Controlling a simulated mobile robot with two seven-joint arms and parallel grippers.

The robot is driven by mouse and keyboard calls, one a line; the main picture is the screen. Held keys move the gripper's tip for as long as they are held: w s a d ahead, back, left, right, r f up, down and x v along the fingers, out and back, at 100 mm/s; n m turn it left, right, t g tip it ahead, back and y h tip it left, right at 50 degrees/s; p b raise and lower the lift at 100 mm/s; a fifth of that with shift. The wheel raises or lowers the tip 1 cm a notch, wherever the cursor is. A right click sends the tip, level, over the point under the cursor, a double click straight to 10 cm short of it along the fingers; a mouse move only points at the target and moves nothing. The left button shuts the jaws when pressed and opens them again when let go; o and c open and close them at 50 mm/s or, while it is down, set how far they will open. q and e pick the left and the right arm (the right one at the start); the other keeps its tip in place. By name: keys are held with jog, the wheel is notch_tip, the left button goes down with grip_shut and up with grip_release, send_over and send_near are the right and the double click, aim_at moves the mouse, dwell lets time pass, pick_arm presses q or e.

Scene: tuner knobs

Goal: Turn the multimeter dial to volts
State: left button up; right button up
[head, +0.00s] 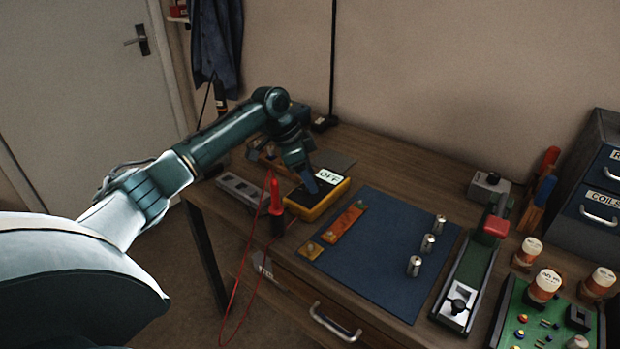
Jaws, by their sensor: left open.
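The yellow and black multimeter (304,206) lies on the workbench near its left end. Its lit display (329,176) reads OFF. My left gripper (311,187) is pointed down at the face of the multimeter, just left of the display. The gripper covers the dial, so I cannot see the dial or whether the fingers touch it. A red probe (274,195) stands at the meter's left, with a red lead hanging off the bench front. My right gripper is not in view.
A blue mat (376,250) with several metal knobs and an orange strip (344,229) lies right of the meter. A grey power strip (240,189) lies to its left. A green circuit board (536,318) and drawer cabinet (590,205) are at the right.

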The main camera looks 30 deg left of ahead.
pick_arm(q)
jog(key=shift+w+d+f, duration=0.1)
jog(key=shift+w+f, duration=0.05)
jog(key=shift+f, duration=0.4)
jog(key=c, duration=1)
